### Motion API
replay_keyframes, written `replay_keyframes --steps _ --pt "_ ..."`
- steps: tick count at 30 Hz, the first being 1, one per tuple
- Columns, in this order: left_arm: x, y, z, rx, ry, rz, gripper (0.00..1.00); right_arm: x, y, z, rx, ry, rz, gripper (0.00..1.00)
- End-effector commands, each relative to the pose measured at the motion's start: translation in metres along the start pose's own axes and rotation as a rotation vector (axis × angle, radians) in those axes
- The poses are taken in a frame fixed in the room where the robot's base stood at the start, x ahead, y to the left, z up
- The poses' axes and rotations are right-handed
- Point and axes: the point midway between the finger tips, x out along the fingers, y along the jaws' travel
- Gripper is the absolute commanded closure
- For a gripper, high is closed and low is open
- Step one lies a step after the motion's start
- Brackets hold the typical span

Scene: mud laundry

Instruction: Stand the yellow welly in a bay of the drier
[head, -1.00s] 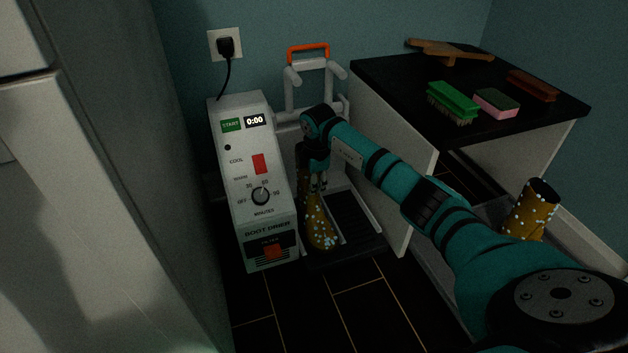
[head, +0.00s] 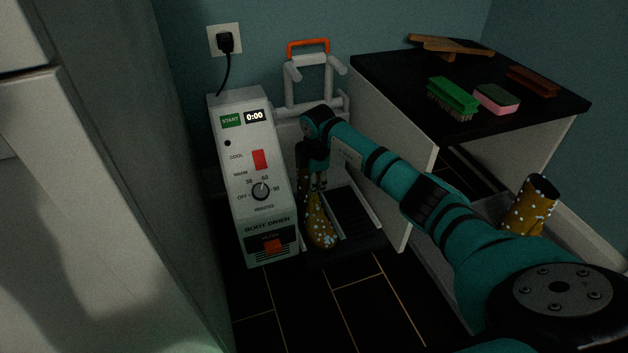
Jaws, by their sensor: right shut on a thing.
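A yellow welly with pale dots (head: 319,228) stands about upright, toe to the front, at the left side of the boot drier's (head: 255,190) dark base tray, close beside the control box. My right gripper (head: 318,186) points down and is shut on its upper part; the arm hides some of the shaft. I cannot tell whether the sole rests on the tray. A second yellow dotted welly (head: 531,206) is at the right, its lower part hidden by my arm. My left gripper is not in view.
The drier's white pipes and orange-topped frame (head: 307,46) rise behind. The tray's right part (head: 350,212) is empty. A black-topped bench (head: 400,85) on the right holds a green brush (head: 452,96), a sponge (head: 496,98), a brown brush (head: 532,84) and a wooden piece (head: 450,48).

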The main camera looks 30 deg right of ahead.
Motion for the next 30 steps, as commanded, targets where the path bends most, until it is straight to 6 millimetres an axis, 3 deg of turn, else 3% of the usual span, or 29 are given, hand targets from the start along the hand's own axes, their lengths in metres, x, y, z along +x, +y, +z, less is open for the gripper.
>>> replay_keyframes --steps 29,30 --pt "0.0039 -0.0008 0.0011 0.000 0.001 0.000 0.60 0.0063 -0.0009 -0.0004 0.000 0.001 0.001 1.00" --pt "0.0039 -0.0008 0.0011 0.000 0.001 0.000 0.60 0.0063 -0.0009 -0.0004 0.000 0.001 0.001 0.78"
